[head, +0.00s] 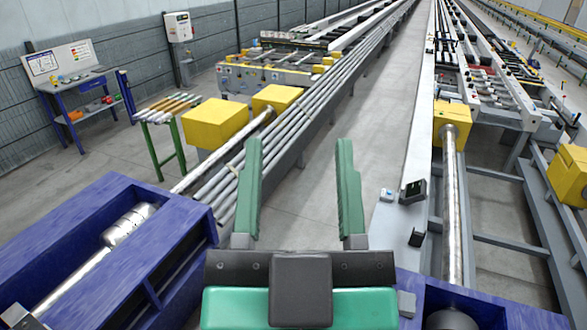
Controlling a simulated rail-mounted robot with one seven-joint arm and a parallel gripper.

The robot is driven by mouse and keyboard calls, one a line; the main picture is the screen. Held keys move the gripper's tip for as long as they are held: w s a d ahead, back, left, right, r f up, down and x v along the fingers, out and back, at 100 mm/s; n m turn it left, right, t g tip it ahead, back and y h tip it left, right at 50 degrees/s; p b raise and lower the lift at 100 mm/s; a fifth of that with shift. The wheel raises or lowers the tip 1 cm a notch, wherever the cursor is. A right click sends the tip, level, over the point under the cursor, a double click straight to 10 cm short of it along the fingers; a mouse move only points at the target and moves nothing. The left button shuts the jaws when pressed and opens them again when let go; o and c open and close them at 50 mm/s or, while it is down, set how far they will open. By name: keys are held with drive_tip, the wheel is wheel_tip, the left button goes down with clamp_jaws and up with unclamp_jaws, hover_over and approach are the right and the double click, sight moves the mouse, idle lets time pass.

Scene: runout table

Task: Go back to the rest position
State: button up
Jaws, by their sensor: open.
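My gripper (296,165) shows in the lower middle of the head view. Its two green fingers point away from me and stand wide apart. Nothing is between them; the grey floor shows through the gap. The black and green gripper body is at the bottom edge. The fingers appear above the aisle between two machine lines, with no contact that I can see.
A blue machine frame (75,235) stands at the lower left, with long metal bars (300,110) beyond it. Yellow blocks (215,122) stand on the left. A grey rail (415,150) with small black brackets (413,191) runs at right. A blue workbench (75,85) stands far left.

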drive_tip(key=shift+t, duration=0.4)
drive_tip(key=r, duration=0.1)
drive_tip(key=s+r+p, duration=0.1)
drive_tip(key=r+p, duration=0.1)
drive_tip(key=shift+s+a+r, duration=0.25)
drive_tip(key=shift+a+r, duration=0.1)
drive_tip(key=shift+r, duration=0.05)
idle(0.6)
